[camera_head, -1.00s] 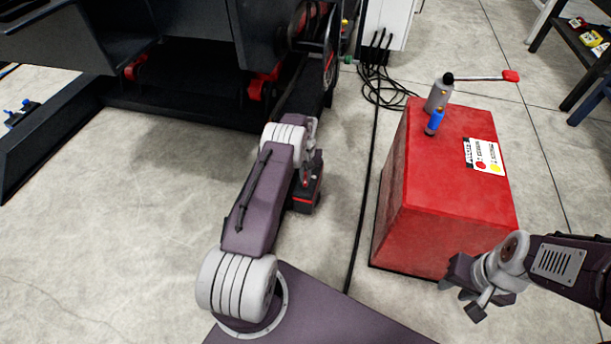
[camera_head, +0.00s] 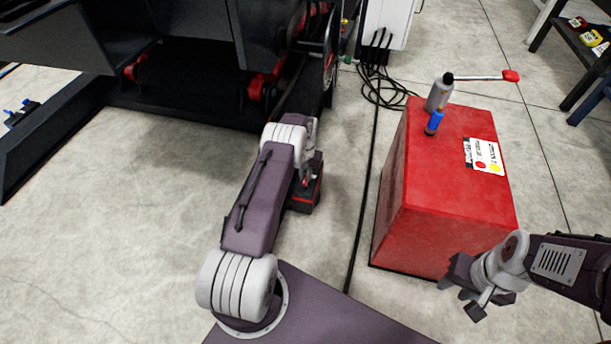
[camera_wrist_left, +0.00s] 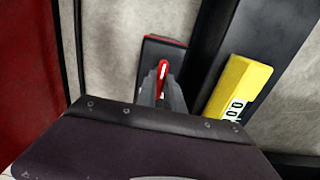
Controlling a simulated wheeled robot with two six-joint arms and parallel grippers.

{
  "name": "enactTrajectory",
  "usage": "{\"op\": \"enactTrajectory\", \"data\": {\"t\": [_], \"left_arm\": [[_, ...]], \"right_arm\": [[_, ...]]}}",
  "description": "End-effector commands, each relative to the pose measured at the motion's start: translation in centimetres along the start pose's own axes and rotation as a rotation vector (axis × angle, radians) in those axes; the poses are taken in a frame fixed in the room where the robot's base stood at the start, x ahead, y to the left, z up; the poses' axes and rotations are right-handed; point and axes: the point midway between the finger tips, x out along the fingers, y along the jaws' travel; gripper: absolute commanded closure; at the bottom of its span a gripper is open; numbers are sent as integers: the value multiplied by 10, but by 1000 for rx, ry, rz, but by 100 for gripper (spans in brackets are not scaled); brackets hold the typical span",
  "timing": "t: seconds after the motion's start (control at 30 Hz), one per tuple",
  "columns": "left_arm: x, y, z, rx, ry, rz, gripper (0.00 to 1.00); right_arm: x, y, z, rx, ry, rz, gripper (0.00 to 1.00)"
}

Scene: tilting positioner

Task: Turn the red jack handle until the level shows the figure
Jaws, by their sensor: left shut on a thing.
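The red handle (camera_wrist_left: 162,72) shows in the left wrist view between the grey fingers of my left gripper (camera_wrist_left: 162,92), which is shut on it. Behind the handle is a dark block with a red edge (camera_wrist_left: 160,42). A yellow level (camera_wrist_left: 241,88) lies right of the gripper; its display shows a partly cut-off figure ending in "00". In the head view my left gripper (camera_head: 307,178) is partly hidden by my own arm, beside a black and red block (camera_head: 306,197). My right gripper (camera_head: 466,293) appears open and empty, in front of the red cabinet.
The red cabinet (camera_head: 446,235) stands at right, carrying a grey cylinder (camera_head: 438,95), a blue piece (camera_head: 435,122), a red-tipped lever (camera_head: 485,77) and a label card (camera_head: 484,156). The dark machine (camera_head: 185,100) fills the back left. Black cables (camera_head: 378,85) lie on the floor.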

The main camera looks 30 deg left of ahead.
Motion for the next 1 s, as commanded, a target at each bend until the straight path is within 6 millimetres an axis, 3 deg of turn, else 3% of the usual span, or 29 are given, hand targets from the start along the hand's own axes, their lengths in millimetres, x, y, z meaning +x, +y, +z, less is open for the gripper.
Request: {"op": "enactTrajectory", "data": {"t": [0.03,0.1,0.47,0.57,0.83,1.0], "left_arm": [[0,0,0,0,0,0,83],[0,0,0,-1,0,0,66],[-4,0,0,-1,0,0,66],[-16,0,0,-1,1,0,66],[-77,0,0,-1,1,0,66],[-93,0,0,-1,0,0,66]], "right_arm": [[0,0,0,0,0,0,66],[0,0,0,0,0,0,66],[-3,0,0,0,0,0,66],[-12,0,-1,0,0,0,66],[-53,-1,-6,0,0,0,66],[-61,-1,-6,0,0,0,66]]}}
